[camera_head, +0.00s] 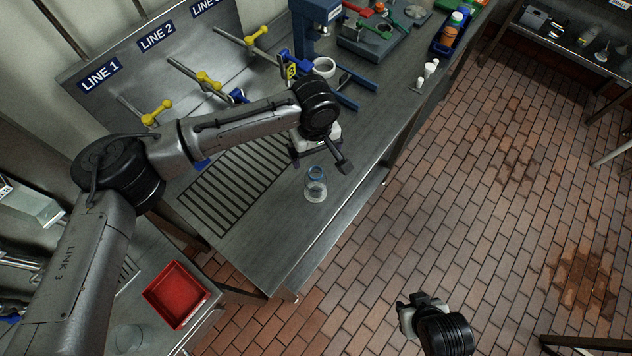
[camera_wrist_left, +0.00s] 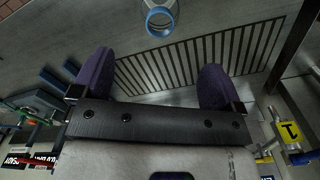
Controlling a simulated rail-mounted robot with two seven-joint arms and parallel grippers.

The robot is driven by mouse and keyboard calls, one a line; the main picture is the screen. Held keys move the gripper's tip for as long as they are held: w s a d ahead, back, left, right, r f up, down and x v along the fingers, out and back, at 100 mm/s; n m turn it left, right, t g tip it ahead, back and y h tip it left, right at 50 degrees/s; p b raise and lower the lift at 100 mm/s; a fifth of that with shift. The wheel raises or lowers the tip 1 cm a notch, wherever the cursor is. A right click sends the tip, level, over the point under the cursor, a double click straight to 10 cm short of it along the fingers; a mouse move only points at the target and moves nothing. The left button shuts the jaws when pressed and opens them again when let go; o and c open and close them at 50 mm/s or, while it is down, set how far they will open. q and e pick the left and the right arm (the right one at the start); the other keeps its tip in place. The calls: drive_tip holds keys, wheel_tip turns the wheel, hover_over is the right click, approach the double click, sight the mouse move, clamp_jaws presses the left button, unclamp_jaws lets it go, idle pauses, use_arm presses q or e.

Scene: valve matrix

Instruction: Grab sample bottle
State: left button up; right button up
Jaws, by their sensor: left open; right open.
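The sample bottle (camera_head: 315,190) is a small clear bottle with a blue ring at its neck. It stands upright on the steel bench near the front edge. In the left wrist view the bottle (camera_wrist_left: 160,20) shows at the top middle, beyond the fingertips. My left gripper (camera_head: 321,163) is open and empty, just behind and above the bottle in the head view, apart from it. Its two dark purple fingers (camera_wrist_left: 156,62) are spread wide in the wrist view. My right gripper (camera_head: 418,303) is over the brick floor, away from the bench; its fingers are hard to make out.
The steel bench (camera_head: 262,228) has a slotted drain grate (camera_head: 238,186) left of the bottle. Yellow valve handles (camera_head: 208,79) stick out from the labelled back panel. A blue stand (camera_head: 313,30) is behind my gripper. A red tray (camera_head: 176,294) sits on the lower left counter.

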sight(315, 171)
use_arm(q)
wheel_tip(315, 171, down, 8)
drive_tip(key=shift+s+r, duration=0.1)
drive_tip(key=shift+s+d+f, duration=0.1)
drive_tip(key=shift+s+f, duration=0.05)
drive_tip(key=shift+f, duration=2.45)
drive_tip(key=shift+c, duration=0.7)
drive_tip(key=c, duration=0.8)
drive_tip(key=shift+c, duration=0.2)
drive_tip(key=shift+r, duration=0.15)
